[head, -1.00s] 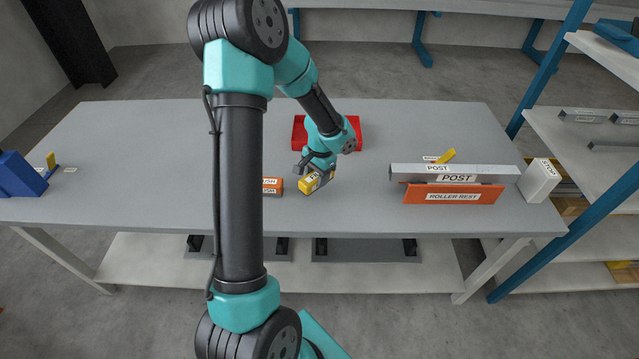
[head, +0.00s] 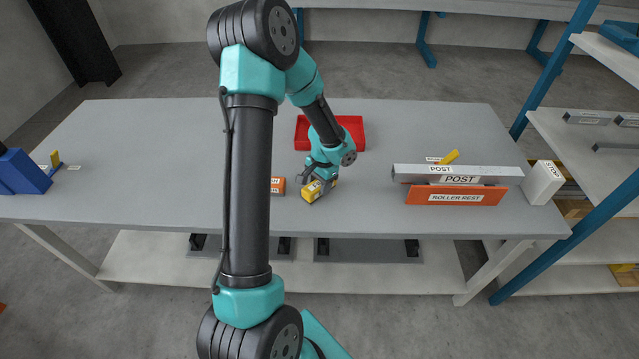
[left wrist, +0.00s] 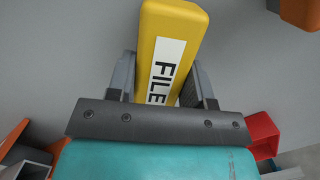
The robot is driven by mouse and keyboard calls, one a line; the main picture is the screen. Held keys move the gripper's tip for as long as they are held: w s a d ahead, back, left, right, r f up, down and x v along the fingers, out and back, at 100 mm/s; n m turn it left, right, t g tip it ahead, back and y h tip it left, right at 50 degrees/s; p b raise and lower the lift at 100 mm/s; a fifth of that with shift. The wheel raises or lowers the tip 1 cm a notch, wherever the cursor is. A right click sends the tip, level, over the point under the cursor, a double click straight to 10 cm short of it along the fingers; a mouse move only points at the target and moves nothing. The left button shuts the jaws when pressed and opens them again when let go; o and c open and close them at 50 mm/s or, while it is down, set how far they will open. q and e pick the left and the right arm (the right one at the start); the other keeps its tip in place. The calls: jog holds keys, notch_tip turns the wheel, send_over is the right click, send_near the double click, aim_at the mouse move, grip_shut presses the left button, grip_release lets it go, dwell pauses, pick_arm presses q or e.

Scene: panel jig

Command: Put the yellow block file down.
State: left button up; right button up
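The yellow block file (head: 318,190), with a white label reading FILE, is at the middle of the grey table, near its front half. My left gripper (head: 317,182) comes down over it from behind. In the left wrist view the file (left wrist: 172,45) lies between the two fingers (left wrist: 162,75), which look closed against its sides. The file sits very low over the table; I cannot tell whether it touches the top. My right gripper is not in view.
An orange block (head: 278,185) is just left of the file, partly behind my arm. A red tray (head: 352,133) stands behind. To the right are a POST bar (head: 410,173), an orange ROLLER REST (head: 455,195) and a white block (head: 542,182). Bare table lies between file and rest.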

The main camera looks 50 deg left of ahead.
pick_arm(q)
jog(key=o, duration=0.4)
jog(key=shift+o, duration=0.2)
jog(key=shift+r, duration=0.15)
notch_tip(320, 180, up, 12)
jog(key=w, duration=0.1)
jog(key=shift+w, duration=0.4)
dwell(0.4)
